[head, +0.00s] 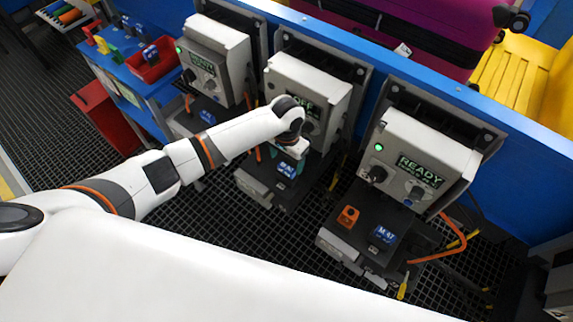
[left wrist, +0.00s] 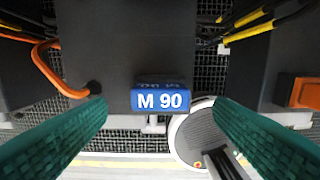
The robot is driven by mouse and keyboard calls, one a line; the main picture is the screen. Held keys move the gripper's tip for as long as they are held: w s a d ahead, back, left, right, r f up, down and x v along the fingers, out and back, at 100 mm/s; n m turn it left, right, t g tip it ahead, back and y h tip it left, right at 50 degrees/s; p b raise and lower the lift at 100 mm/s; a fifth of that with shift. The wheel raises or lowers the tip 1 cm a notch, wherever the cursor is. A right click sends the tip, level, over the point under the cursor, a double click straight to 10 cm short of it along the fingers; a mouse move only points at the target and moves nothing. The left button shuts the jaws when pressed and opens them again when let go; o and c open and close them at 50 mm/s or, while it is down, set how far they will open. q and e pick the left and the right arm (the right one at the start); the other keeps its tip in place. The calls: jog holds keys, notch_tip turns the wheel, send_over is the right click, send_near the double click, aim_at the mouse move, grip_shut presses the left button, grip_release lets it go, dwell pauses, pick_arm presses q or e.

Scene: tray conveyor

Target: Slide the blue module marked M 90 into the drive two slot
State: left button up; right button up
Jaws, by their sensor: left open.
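The blue module marked M 90 (head: 286,170) is at the dark ledge of the middle drive unit (head: 262,185). In the left wrist view the module (left wrist: 160,101) shows its white label facing me at the edge of a dark block; how deep it sits is hidden. My left gripper (head: 288,163) is open over this ledge. Its green fingers (left wrist: 160,128) stand on either side of the module, with gaps between them and it. The middle unit's display (head: 303,101) reads OFF and is partly hidden by my wrist. My right gripper is not in view.
The right unit (head: 420,150) reads READY and holds a module marked M 47 (head: 384,235) beside an orange block (head: 348,216). The left unit (head: 215,50) also reads READY. Orange and yellow cables hang near the ledges. A blue trolley (head: 125,72) stands at left.

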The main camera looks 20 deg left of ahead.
aim_at(286, 168)
pick_arm(q)
notch_tip(286, 168, up, 7)
dwell(0.3)
jog(key=shift+r, duration=0.1)
